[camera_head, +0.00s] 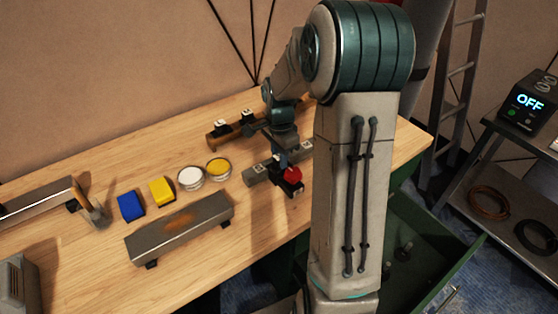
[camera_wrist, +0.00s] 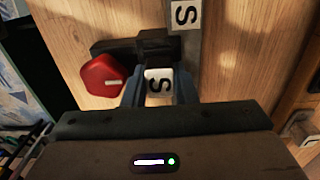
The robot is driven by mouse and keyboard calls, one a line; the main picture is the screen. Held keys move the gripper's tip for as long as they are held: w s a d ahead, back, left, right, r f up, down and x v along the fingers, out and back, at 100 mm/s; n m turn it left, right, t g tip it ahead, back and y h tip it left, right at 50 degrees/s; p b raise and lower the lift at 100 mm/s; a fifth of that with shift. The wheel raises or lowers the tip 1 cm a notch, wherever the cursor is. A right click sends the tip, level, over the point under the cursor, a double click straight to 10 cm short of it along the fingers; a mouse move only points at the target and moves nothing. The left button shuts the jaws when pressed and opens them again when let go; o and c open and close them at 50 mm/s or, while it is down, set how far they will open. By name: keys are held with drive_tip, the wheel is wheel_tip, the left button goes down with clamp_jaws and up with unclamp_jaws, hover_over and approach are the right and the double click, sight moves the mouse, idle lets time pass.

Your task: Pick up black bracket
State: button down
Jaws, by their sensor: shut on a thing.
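In the head view the bracket (camera_head: 298,191) is at the right part of the bench, at the near end of a grey bar (camera_head: 262,171), under my gripper (camera_head: 282,165). My arm and gripper hide part of it. I cannot tell whether the bracket is clear of the bar.
A brown bar with black brackets (camera_head: 222,133) lies behind on the wooden bench (camera_head: 75,250). Left are a yellow tin (camera_head: 218,168), a white tin (camera_head: 190,177), yellow and blue blocks (camera_head: 131,206) and a grey beam (camera_head: 180,228). An open green drawer (camera_head: 425,258) is below right.

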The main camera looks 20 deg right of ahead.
drive_tip(key=shift+r, duration=0.55)
wheel_tip(320, 180, up, 3)
drive_tip(key=shift+r, duration=0.1)
drive_tip(key=s+d+r, duration=0.4)
drive_tip(key=d+r, duration=0.2)
drive_tip(key=d, duration=0.5)
drive_tip(key=shift+r, duration=0.4)
